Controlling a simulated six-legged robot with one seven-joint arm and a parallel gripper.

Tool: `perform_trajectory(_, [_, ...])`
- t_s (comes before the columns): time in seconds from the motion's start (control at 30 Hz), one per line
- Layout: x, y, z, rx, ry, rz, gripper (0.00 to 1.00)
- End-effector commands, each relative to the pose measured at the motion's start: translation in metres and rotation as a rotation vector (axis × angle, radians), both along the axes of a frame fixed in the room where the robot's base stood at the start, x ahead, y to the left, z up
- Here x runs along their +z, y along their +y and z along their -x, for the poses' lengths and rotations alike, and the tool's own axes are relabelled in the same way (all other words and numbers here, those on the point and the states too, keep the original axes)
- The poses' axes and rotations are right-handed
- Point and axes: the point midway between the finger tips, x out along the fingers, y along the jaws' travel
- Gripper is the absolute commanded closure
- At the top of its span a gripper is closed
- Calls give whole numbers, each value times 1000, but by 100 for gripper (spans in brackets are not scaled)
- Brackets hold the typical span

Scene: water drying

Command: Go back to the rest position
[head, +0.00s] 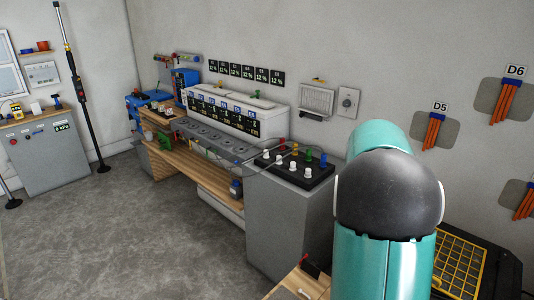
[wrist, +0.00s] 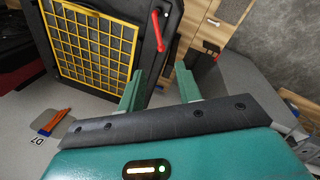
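My gripper (wrist: 160,80) shows in the wrist view with its two teal fingers apart. Nothing is between them. A red-handled lever (wrist: 157,30) on a dark frame lies beyond the fingers, near the left one. In the head view my teal arm rises at the lower right, and its dark rounded joint faces the camera. The gripper itself is hidden in that view.
A black unit with a yellow grid (head: 459,262) stands right of my arm; the grid also shows in the wrist view (wrist: 88,42). A grey cabinet (head: 287,225) with a knobbed black panel (head: 294,167) stands left. Grey floor (head: 130,235) is clear.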

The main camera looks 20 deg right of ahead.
Motion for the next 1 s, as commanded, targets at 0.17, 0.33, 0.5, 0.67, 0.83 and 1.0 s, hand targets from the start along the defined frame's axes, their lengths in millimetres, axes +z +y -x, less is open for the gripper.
perform_trajectory(0.17, [3,6,-1,9,-11,-2,66])
perform_trajectory(0.33, [24,51,-2,73,-81,-17,66])
perform_trajectory(0.5, [49,126,7,185,-184,-38,66])
perform_trajectory(0.67, [66,194,26,294,-276,-53,66])
perform_trajectory(0.83, [74,260,57,414,-363,-58,66])
perform_trajectory(1.0, [71,316,95,532,-446,-53,66])
